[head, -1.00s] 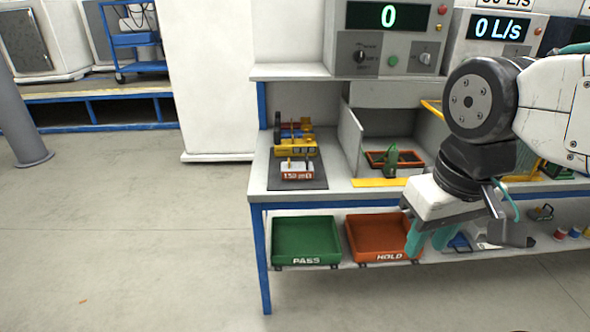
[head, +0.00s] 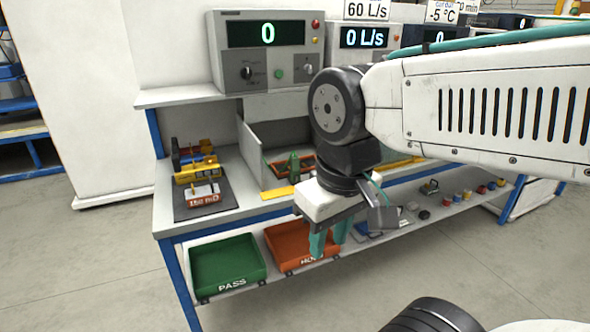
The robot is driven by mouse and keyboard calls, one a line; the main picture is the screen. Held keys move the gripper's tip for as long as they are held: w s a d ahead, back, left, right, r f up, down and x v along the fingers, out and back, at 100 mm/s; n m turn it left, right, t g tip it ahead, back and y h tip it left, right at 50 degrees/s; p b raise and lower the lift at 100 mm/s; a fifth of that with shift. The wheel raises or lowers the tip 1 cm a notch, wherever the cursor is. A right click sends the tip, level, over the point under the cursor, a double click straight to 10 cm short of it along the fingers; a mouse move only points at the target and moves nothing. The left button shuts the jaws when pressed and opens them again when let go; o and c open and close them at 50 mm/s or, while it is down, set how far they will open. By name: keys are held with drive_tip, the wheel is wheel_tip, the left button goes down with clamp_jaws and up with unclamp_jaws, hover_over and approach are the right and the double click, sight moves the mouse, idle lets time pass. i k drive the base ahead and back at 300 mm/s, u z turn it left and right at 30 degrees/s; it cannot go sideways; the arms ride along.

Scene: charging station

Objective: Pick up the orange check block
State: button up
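An orange-red block with a white label reading about "150 mΩ" (head: 203,197) sits at the front of a dark mat (head: 188,213) on the left end of the workbench; it looks like the orange check block. A yellow block (head: 195,172) and darker, partly hidden blocks stand behind it. My gripper (head: 330,240) points down in front of the bench edge, to the right of and lower in the picture than the orange block. Its two teal fingers are apart with nothing seen between them.
A green PASS tray (head: 228,287) and an orange HOLD tray (head: 283,264) sit on the lower shelf. A walled bay with a green object (head: 293,164) is right of the mat. Meter boxes (head: 267,50) stand above. The floor at left is clear.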

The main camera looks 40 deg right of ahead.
sight(209, 194)
drive_tip(key=u, duration=0.6)
drive_tip(key=i, duration=1.45)
drive_tip(key=u, duration=0.05)
